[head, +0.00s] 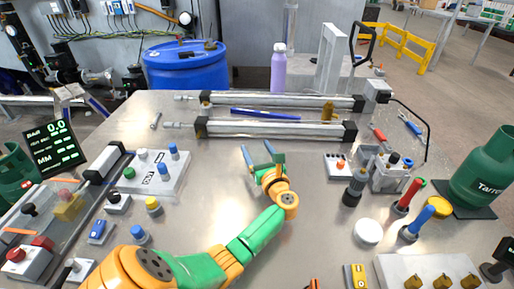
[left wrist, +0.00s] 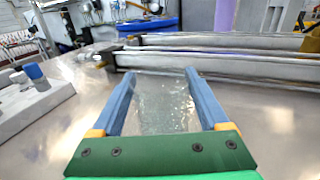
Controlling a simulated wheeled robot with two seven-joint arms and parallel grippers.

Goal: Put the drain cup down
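My left gripper (head: 257,149) reaches out over the middle of the metal table, in front of the two long cylinders. In the left wrist view its two blue fingers (left wrist: 160,80) stand well apart. A clear, see-through cup (left wrist: 165,108), which I take for the drain cup, fills the gap between them from finger to finger. The fingers appear closed on its sides. The cup can hardly be made out in the head view. Its base and its height above the table cannot be told. My right gripper is not in view.
Two long metal cylinders (head: 275,130) lie across the back. A grey valve plate (head: 150,178) with knobs lies left of my gripper. A small plate (head: 337,168), fittings, a white round cap (head: 368,232) and tools lie right. The table between is clear.

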